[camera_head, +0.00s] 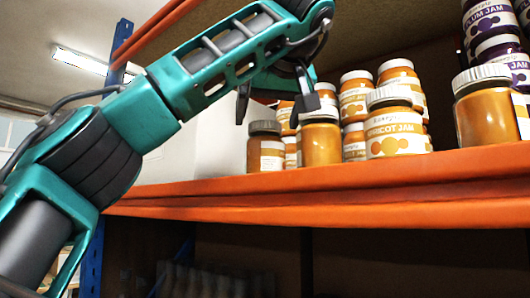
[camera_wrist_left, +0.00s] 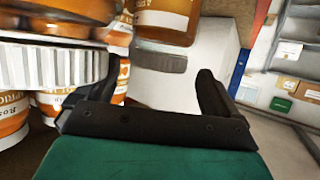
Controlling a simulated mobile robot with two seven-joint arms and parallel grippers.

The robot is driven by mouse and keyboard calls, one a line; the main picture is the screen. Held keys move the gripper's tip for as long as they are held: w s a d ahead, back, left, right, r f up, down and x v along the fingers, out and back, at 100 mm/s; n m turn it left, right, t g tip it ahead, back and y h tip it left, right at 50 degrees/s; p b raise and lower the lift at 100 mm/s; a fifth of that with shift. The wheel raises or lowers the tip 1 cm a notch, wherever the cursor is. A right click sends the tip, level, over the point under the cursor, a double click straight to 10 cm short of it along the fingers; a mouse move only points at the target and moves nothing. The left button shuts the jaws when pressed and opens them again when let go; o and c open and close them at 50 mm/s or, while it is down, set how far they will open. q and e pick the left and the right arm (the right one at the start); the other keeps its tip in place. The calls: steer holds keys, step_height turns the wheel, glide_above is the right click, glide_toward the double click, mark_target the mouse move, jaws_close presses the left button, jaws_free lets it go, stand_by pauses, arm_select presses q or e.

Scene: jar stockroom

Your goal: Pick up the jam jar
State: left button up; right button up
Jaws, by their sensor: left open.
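Several orange jam jars stand on the orange-edged shelf. A jar with a dark lid (camera_head: 265,155) is leftmost, and it also shows in the left wrist view (camera_wrist_left: 168,22). A white-lidded jar (camera_head: 321,145) stands to its right; a large ribbed white lid (camera_wrist_left: 50,66) fills the left of the wrist view. A labelled apricot jam jar (camera_head: 395,138) is further right. My left gripper (camera_head: 275,108) is open and empty, its fingers spread above the leftmost jars. In the wrist view its fingers (camera_wrist_left: 145,88) show, with the dark lid beyond the gap between them. My right gripper is not in view.
Another orange jar (camera_head: 487,112) stands at the right near the shelf edge (camera_head: 350,187). Purple plum jam jars (camera_head: 490,25) are stacked behind it. A blue rack post (camera_head: 118,50) and an upper orange beam (camera_head: 160,22) bound the shelf at left and above.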

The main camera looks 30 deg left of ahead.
arm_select(q)
steer(key=shift+w+a+f, duration=0.3)
steer(key=shift+w+a, duration=0.15)
steer(key=shift+a, duration=0.05)
steer(key=shift+d, duration=0.1)
steer(key=shift+c, duration=0.3)
jaws_close()
steer(key=shift+r, duration=0.1)
